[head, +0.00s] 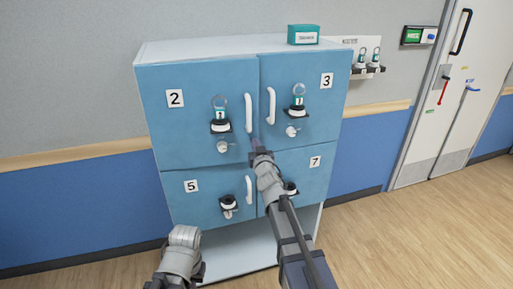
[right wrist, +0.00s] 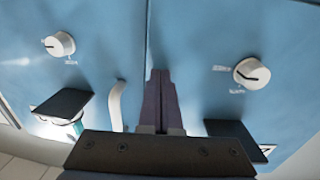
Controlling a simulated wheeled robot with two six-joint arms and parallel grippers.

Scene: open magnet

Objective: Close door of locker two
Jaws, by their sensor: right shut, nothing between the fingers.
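The door of locker two (head: 185,135) is the blue upper-left door, marked 2. It looks flush with the front, with no clear gap at the seam. Its white handle (head: 249,113) is on the right edge. My right gripper (head: 256,146) is shut and empty, its tips at the seam just below that handle. The right wrist view looks inverted: the dark fingers (right wrist: 158,76) lie together near the seam, and locker two's knob (right wrist: 252,73) is to the right. Contact with the door cannot be told. My left gripper's fingers are not in view, only part of that arm.
Door 3 (head: 325,110) is at upper right, door 5 (head: 185,205) at lower left and door 7 (head: 322,180) at lower right; all look shut. A teal box (head: 303,35) sits on the cabinet top. Wood floor (head: 400,240) is free to the right.

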